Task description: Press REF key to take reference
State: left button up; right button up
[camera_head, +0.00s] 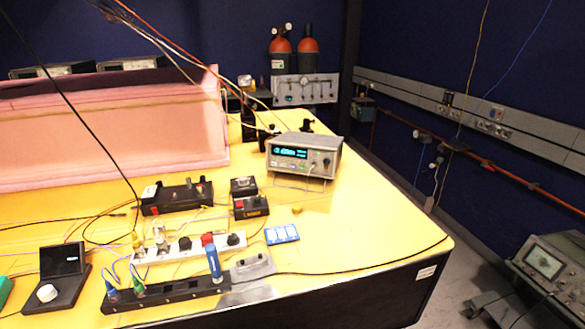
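A grey bench instrument (304,156) with a lit blue-green display (290,153) stands on the yellow table, right of its middle. Its front panel faces me and carries small keys and a knob. The key labels are too small to read, so I cannot tell which one is REF. Neither of my grippers shows in this view.
Black boxes (178,198) and a white socket strip (190,248) with cables stand left of the instrument. A blue-and-white pad (282,234) lies in front. Pink foam walls (110,130) rise behind. The table's right part (375,220) is mostly clear, crossed by a black cable.

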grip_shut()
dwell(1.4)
